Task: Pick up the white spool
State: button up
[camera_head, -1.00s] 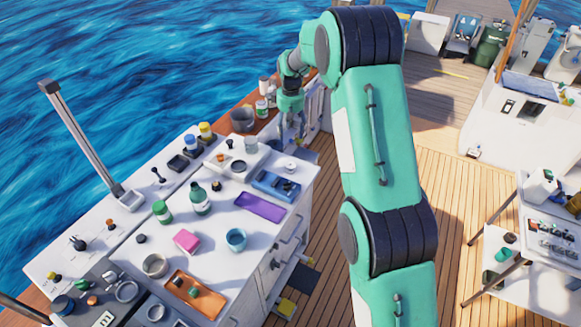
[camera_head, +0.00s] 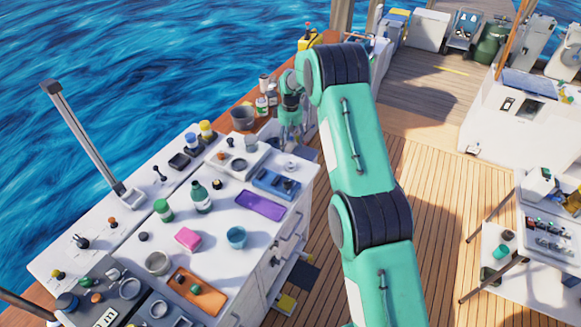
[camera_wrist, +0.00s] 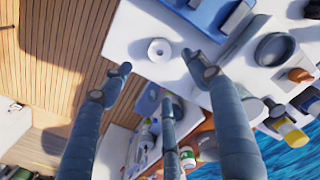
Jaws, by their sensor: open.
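The white spool (camera_wrist: 160,50) is a small round white piece with a hole in its middle. It lies on the white counter (camera_wrist: 127,22) near its edge in the wrist view. In the head view the spool (camera_head: 290,166) sits near the counter's far right corner, behind the blue tray. My gripper (camera_wrist: 159,66) is open and empty, its fingers spread apart below and to either side of the spool in the wrist view. In the head view my gripper (camera_head: 291,132) hangs beyond the spool, near the counter's far end. I cannot tell its exact height above the counter.
A blue tray (camera_head: 262,180) and a purple tray (camera_head: 258,205) lie near the spool. Open deck (camera_head: 440,190) lies to the right.

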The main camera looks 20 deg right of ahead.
aim_at(290, 163)
jog(key=shift+f+p, duration=0.3)
jog(key=shift+f, duration=3.95)
jog(key=shift+f, duration=0.1)
jog(key=shift+f+p, duration=0.4)
jog(key=shift+f, duration=2.15)
jog(key=c, duration=1.2)
